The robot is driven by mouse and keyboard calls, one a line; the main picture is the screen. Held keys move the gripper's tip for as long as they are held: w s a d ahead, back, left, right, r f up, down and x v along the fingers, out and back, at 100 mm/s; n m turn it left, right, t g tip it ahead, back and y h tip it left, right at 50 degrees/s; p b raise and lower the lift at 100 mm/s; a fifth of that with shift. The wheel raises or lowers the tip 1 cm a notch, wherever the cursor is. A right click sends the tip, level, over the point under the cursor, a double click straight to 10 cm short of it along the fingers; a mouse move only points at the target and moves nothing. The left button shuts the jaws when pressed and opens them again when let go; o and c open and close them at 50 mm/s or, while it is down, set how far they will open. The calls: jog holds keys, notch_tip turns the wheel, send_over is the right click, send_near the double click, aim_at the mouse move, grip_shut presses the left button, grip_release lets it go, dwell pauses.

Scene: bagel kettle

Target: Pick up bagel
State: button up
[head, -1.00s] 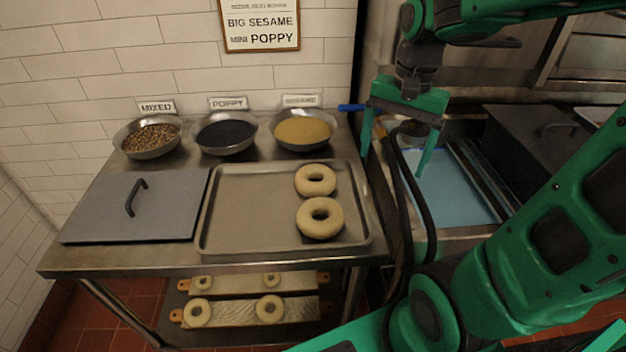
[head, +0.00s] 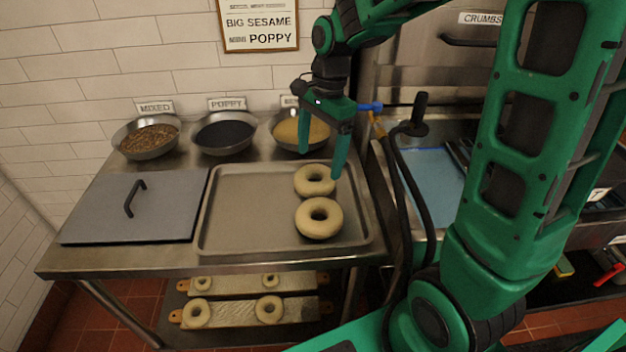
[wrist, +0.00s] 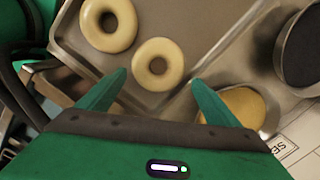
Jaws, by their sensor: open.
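Two pale bagels lie at the right end of a metal tray (head: 250,208) on the steel table. The far bagel (head: 315,180) is nearer the seed bowls, and the near bagel (head: 319,218) lies just in front of it. My gripper (head: 320,165) is open and empty, with its fingers pointing down above the far edge of the far bagel. In the wrist view, the far bagel (wrist: 157,65) shows ahead of and between my spread fingertips (wrist: 157,85), and the near bagel (wrist: 108,25) is farther up and left. I see no contact with either bagel.
Bowls of mixed seeds (head: 150,138), poppy (head: 224,133) and sesame (head: 290,131) line the back of the table. A grey lid (head: 135,207) lies left of the tray. A hose (head: 408,190) hangs to the right. Boards with bagels (head: 240,310) sit on the lower shelf.

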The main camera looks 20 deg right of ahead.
aim_at(315, 173)
jog(key=shift+s+a+f, duration=0.1)
jog(key=shift+a+f, duration=0.1)
jog(key=shift+f, duration=0.65)
jog(key=shift+s+a+f, duration=0.1)
jog(key=shift+a+f, duration=0.15)
jog(key=shift+f, duration=0.65)
jog(key=shift+s+a+f, duration=0.1)
jog(key=shift+a+f, duration=0.1)
jog(key=shift+f, duration=0.65)
jog(key=c, duration=0.7)
